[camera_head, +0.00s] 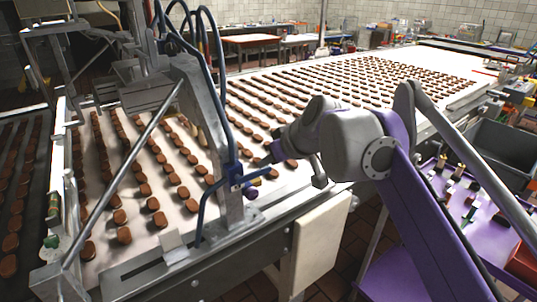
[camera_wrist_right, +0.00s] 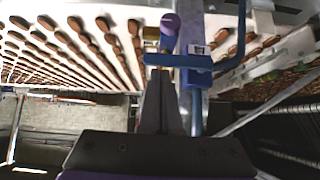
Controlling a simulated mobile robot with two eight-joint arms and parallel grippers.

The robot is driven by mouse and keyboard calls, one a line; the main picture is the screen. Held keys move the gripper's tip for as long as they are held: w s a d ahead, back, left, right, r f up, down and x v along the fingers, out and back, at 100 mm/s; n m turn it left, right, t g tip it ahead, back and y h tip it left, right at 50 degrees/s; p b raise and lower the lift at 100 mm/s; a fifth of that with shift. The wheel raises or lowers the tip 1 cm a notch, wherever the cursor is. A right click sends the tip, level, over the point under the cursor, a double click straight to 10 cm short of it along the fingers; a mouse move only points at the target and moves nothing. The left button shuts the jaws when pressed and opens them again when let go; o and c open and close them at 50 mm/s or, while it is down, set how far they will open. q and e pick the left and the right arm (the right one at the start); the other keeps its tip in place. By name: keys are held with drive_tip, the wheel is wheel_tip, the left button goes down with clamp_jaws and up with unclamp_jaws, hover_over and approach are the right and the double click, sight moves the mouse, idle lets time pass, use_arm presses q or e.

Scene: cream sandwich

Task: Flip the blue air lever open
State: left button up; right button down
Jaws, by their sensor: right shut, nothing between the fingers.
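The blue air lever (camera_head: 236,182) sits on the grey upright post beside the conveyor, with blue hoses joining it. In the right wrist view the blue lever (camera_wrist_right: 178,60) crosses just ahead of the fingertips, with a purple knob (camera_wrist_right: 170,22) beyond it. My right gripper (camera_head: 264,161) comes from the right and is shut and empty, close to the lever's right side. Its dark fingers (camera_wrist_right: 163,88) are together in the wrist view; I cannot tell whether they touch the lever. My left gripper is in neither view.
A grey metal post (camera_head: 212,120) and a slanting bar stand over the conveyor (camera_head: 180,215), which carries rows of brown biscuits. A purple cart (camera_head: 400,262) with small items and a grey bin (camera_head: 500,150) are at the right.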

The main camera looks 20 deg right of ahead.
drive_tip(key=shift+d+f+y+p, duration=0.2)
drive_tip(key=shift+f+y+p, duration=0.1)
drive_tip(key=shift+y+p, duration=0.1)
idle(0.5)
drive_tip(key=shift+w+d+f+m+g+y+p, duration=0.1)
drive_tip(key=shift+d+f+m+g+y+p, duration=0.15)
drive_tip(key=shift+f+m+y+p, duration=0.25)
drive_tip(key=shift+w+d+f+m+g+y+p, duration=0.15)
drive_tip(key=shift+f+m+g+y, duration=0.2)
drive_tip(key=shift+y, duration=0.35)
drive_tip(key=s+a+f+m+y+b, duration=0.1)
drive_tip(key=a+f+m+y+b, duration=0.2)
drive_tip(key=f+m+y, duration=0.3)
drive_tip(key=f+y, duration=0.1)
drive_tip(key=y, duration=0.2)
drive_tip(key=shift+f, duration=0.25)
drive_tip(key=shift+s+a+f+m, duration=0.1)
drive_tip(key=shift+s+a+m, duration=0.05)
drive_tip(key=shift+a+m, duration=0.1)
drive_tip(key=shift+d, duration=0.1)
